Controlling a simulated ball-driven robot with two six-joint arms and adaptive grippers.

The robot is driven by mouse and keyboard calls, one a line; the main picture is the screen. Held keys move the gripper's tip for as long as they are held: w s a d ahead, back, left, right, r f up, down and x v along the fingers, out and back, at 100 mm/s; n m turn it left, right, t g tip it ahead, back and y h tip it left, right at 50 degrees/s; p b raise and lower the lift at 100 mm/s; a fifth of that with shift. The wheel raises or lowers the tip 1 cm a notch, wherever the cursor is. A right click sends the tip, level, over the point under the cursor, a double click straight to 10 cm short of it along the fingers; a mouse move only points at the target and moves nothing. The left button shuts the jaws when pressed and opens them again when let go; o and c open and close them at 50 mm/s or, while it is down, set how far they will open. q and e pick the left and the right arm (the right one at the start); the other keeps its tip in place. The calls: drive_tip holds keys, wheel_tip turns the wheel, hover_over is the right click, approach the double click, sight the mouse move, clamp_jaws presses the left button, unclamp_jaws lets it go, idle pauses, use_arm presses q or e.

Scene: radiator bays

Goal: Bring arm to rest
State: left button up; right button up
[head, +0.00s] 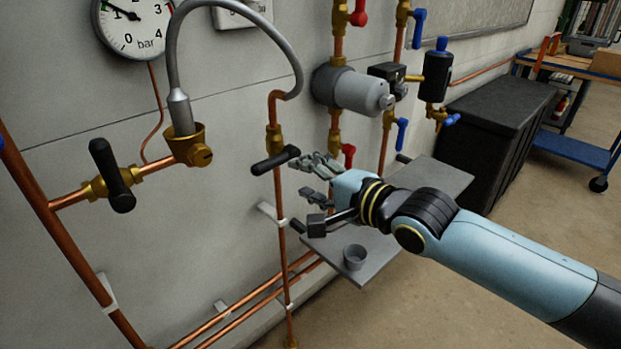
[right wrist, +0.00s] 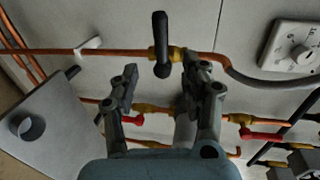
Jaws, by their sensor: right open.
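My right arm comes in from the right in the head view. Its gripper (head: 306,176) is open and points left, with nothing seen between its fingers. A black valve lever (head: 275,160) on a vertical copper pipe lies just left of the fingertips. In the right wrist view my right gripper (right wrist: 163,82) shows two spread fingers. The black lever (right wrist: 161,45) stands beyond the gap between them, apparently clear of both. My left gripper is not in view.
A grey wall shelf (head: 440,180) with a small grey cup (head: 355,257) lies below and behind my right gripper. Another black-handled valve (head: 112,175), a grey hose (head: 172,55) and a pressure gauge (head: 135,22) are at left. A black chest (head: 490,125) stands behind.

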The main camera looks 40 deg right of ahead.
drive_tip(key=shift+s, duration=0.25)
idle(0.3)
